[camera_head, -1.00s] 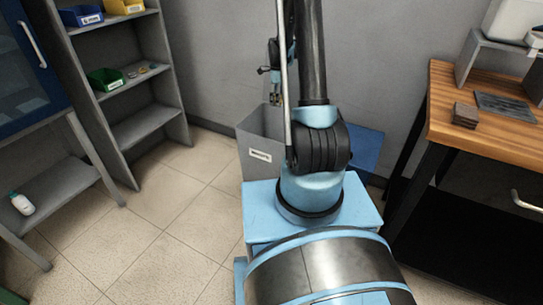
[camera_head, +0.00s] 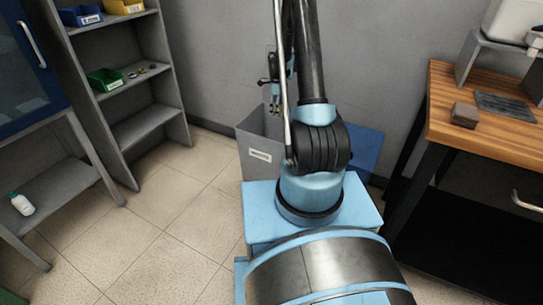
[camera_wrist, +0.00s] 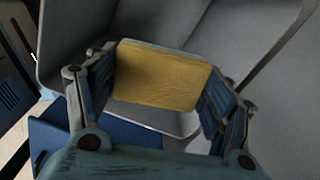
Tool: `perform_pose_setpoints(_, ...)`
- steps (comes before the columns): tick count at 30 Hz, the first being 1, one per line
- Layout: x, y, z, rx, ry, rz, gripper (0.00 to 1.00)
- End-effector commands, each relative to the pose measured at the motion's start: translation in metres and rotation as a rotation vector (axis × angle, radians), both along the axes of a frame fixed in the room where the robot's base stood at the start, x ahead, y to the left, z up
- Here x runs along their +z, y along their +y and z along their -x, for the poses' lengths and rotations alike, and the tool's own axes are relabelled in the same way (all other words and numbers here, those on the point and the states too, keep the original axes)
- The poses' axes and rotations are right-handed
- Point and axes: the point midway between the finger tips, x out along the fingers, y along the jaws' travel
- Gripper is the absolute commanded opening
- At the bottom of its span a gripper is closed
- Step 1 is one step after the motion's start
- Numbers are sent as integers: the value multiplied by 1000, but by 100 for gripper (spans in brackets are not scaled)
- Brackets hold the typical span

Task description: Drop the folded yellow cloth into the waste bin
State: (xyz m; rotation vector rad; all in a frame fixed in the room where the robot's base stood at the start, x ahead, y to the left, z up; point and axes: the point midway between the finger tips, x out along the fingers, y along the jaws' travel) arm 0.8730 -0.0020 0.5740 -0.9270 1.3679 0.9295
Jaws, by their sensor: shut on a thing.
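The folded yellow cloth (camera_wrist: 158,76) is between the two fingers of my gripper (camera_wrist: 155,88) in the wrist view, and the gripper is shut on it. The grey waste bin (camera_wrist: 225,35) fills the background there, with its inner walls around and behind the cloth. In the head view the bin (camera_head: 262,152) stands on the floor by the wall with a white label on its front. My gripper (camera_head: 275,103) hangs over the bin's opening. The cloth is too small or hidden to make out in the head view.
A blue panel (camera_head: 368,152) stands right of the bin. A wooden-topped bench (camera_head: 490,125) is at the right with a small brown block (camera_head: 464,115) on it. Grey shelves (camera_head: 146,128) stand at the left. The floor (camera_head: 165,210) in front is clear.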

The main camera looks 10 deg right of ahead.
Motion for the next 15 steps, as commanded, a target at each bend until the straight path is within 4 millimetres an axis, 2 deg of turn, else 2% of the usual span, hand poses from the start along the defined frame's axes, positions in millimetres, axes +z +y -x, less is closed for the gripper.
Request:
perform_pose_setpoints(1,0,0,0,0,0,0,81)
perform_pose_setpoints(3,0,0,0,0,0,0,97)
perform_pose_setpoints(15,0,1,0,1,0,0,98)
